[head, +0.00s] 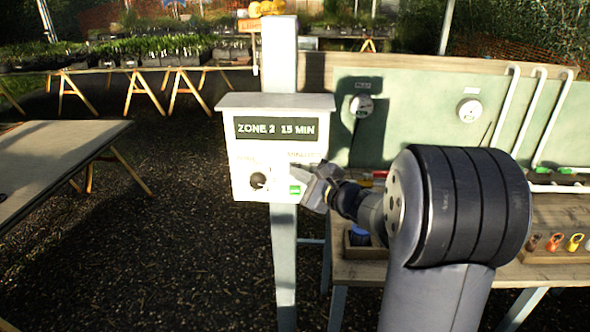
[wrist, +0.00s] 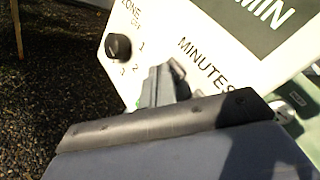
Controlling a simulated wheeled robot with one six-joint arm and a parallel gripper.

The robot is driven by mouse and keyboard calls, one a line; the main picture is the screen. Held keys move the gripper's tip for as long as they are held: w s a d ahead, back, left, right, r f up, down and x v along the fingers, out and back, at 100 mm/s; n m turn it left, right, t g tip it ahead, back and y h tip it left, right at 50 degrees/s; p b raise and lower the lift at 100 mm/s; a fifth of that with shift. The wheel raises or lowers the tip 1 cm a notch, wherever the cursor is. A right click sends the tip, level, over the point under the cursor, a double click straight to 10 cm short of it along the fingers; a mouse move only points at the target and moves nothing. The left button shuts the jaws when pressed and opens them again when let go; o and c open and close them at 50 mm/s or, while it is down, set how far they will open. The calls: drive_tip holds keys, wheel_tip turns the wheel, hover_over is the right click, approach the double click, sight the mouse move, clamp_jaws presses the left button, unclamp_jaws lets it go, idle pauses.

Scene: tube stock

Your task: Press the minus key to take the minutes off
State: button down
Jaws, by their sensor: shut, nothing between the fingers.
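The white control box (head: 243,180) hangs on a pale post, and its dark display (head: 276,129) reads "ZONE 2 15 MIN". It also fills the upper part of the wrist view (wrist: 150,25), with the word "MINUTES" beside the fingertips. A green key (head: 295,190) shows at the box's lower right in the head view. My gripper (head: 300,172) is shut and empty, its tips at the box's front under the minutes label. In the wrist view the fingers (wrist: 167,78) cover the key area. I cannot see the minus key or tell whether the tips touch it.
A black zone knob (head: 258,180) sits left of the green key and also shows in the wrist view (wrist: 118,46). A wooden bench (head: 370,272) stands at the right, a bare table (head: 50,160) at the left. Gravel lies open between table and post.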

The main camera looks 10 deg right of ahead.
idle(0.3)
drive_tip(key=shift+s+a+b, duration=0.2)
drive_tip(key=shift+s+b, duration=0.35)
drive_tip(key=shift+s, duration=0.2)
drive_tip(key=shift+s, duration=0.1)
drive_tip(key=s, duration=0.1)
drive_tip(key=s+a+b, duration=0.1)
drive_tip(key=s, duration=0.1)
drive_tip(key=s+b, duration=0.1)
drive_tip(key=shift+s+a, duration=0.25)
drive_tip(key=shift+a, duration=0.05)
idle(0.4)
